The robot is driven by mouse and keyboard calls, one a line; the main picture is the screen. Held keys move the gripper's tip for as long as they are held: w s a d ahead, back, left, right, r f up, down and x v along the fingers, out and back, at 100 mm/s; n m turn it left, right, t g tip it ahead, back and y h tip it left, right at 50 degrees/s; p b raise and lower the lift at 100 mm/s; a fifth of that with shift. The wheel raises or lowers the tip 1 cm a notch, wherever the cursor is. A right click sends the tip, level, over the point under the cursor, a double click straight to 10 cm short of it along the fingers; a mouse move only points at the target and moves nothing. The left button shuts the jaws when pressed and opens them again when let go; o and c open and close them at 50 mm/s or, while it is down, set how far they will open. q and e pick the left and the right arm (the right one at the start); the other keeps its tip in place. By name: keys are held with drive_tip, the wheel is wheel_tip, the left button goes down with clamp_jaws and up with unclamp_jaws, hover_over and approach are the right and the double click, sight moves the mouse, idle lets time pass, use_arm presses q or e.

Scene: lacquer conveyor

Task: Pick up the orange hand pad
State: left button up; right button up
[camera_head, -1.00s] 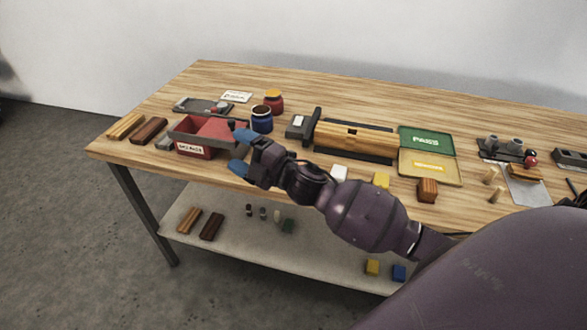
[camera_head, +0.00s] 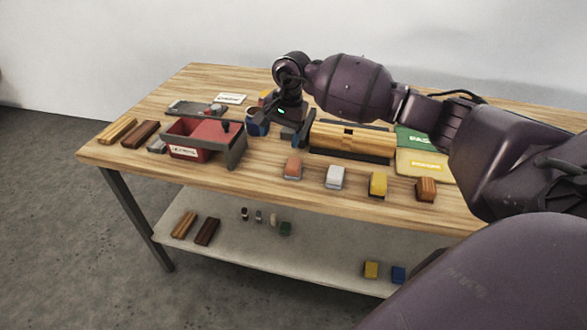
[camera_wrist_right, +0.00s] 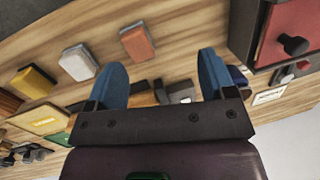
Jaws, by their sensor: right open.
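The orange hand pad (camera_head: 292,167) lies on the table near the front edge, left of the white pad (camera_head: 335,176). It also shows in the right wrist view (camera_wrist_right: 137,41), upper middle, uncovered. My right gripper (camera_head: 282,130) is behind the orange pad in the head view, above the table, pointing down. In the right wrist view its two blue fingers (camera_wrist_right: 162,68) are spread apart with nothing between them. The pad is clear of the fingers. My left gripper is not in view.
A red box (camera_head: 190,152) with a dark knob stands to the left. A yellow pad (camera_head: 378,184) and a brown block (camera_head: 426,189) sit right of the white pad. A wooden block (camera_head: 352,137) is behind them. Bare tabletop surrounds the orange pad.

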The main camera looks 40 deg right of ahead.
drive_tip(key=s+d+n+g+h, duration=0.1)
drive_tip(key=d+n+h, duration=0.1)
drive_tip(key=d, duration=0.1)
hover_over(294, 163)
drive_tip(key=f, duration=0.5)
drive_tip(key=shift+s+a+f, duration=0.15)
drive_tip(key=shift+s+a, duration=0.1)
drive_tip(key=shift+w+d+f, duration=0.15)
drive_tip(key=shift+f, duration=1.35)
drive_tip(key=shift+w+d+f, duration=0.1)
drive_tip(key=shift+w+f, duration=0.05)
drive_tip(key=shift+f, duration=1.35)
drive_tip(key=c, duration=1)
wheel_tip(294, 163, up, 20)
